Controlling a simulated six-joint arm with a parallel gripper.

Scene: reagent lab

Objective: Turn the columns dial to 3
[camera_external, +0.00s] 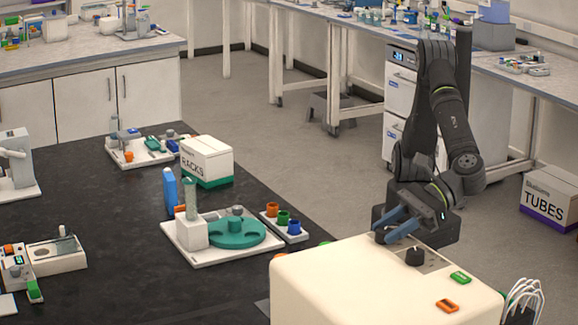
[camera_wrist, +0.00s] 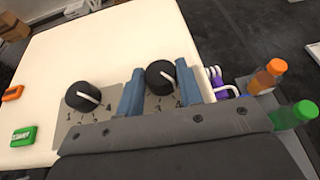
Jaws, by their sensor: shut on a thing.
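Two black dials with white pointer lines stand on grey plates on a cream machine (camera_external: 345,280). In the wrist view, my gripper (camera_wrist: 159,82) has its blue fingers on either side of the right dial (camera_wrist: 161,73) and is shut on it. Its pointer slants toward the lower right in that view. The left dial (camera_wrist: 82,95) stands free, with small numbers below it. In the external view, my gripper (camera_external: 384,236) is at the machine's back edge, and the free dial (camera_external: 414,256) stands in front of it. I cannot read which dial is for columns.
A green button (camera_wrist: 24,136) and an orange button (camera_wrist: 12,94) are on the machine top. Bottles with orange (camera_wrist: 277,66) and green (camera_wrist: 305,110) caps stand beside the machine. The cream top (camera_wrist: 110,45) beyond the dials is clear.

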